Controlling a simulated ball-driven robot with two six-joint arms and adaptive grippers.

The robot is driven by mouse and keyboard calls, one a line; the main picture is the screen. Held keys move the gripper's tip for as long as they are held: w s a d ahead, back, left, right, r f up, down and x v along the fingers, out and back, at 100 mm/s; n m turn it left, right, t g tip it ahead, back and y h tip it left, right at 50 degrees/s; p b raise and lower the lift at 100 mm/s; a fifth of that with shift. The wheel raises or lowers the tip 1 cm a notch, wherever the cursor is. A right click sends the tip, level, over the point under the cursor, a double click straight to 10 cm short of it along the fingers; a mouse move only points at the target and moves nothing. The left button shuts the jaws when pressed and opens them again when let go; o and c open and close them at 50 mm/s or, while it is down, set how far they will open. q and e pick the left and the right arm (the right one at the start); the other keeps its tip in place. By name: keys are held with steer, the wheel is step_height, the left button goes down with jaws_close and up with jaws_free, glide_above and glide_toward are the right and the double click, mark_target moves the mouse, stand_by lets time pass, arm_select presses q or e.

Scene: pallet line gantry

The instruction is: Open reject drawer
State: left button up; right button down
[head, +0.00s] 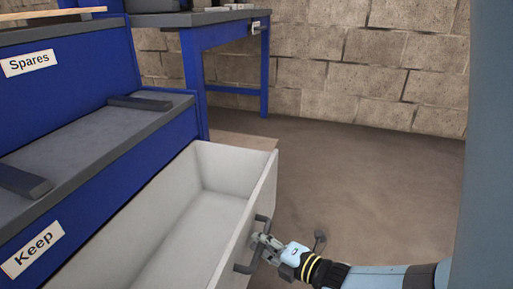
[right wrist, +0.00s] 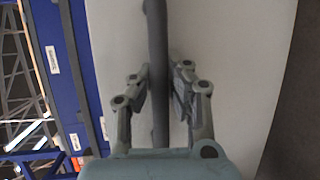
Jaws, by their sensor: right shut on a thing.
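A pale, empty drawer (head: 262,187) stands pulled out from the blue cabinet (head: 105,185) in the head view. Its front carries a dark bar handle (head: 246,268). No label shows on the part of the drawer in view. My right gripper (head: 262,243) is shut on this handle at the drawer's outer face. In the right wrist view the handle (right wrist: 157,60) runs between the two fingers of the gripper (right wrist: 160,95), with the pale drawer front behind it. My left gripper is not in view.
Labels reading "Keep" (head: 33,249) and "Spares" (head: 30,63) are on the cabinet's blue faces. Dark handles (head: 140,103) lie on its grey ledge. A blue workbench (head: 195,60) stands at the back by a block wall (head: 360,65). Brown floor (head: 370,180) is open right of the drawer.

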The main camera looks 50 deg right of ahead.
steer(key=c, duration=1.2)
jaws_free()
steer(key=shift+c, duration=0.2)
steer(key=s+r, duration=0.2)
steer(key=s, duration=0.9)
steer(key=shift+s+r, duration=0.15)
steer(key=shift+s, duration=0.2)
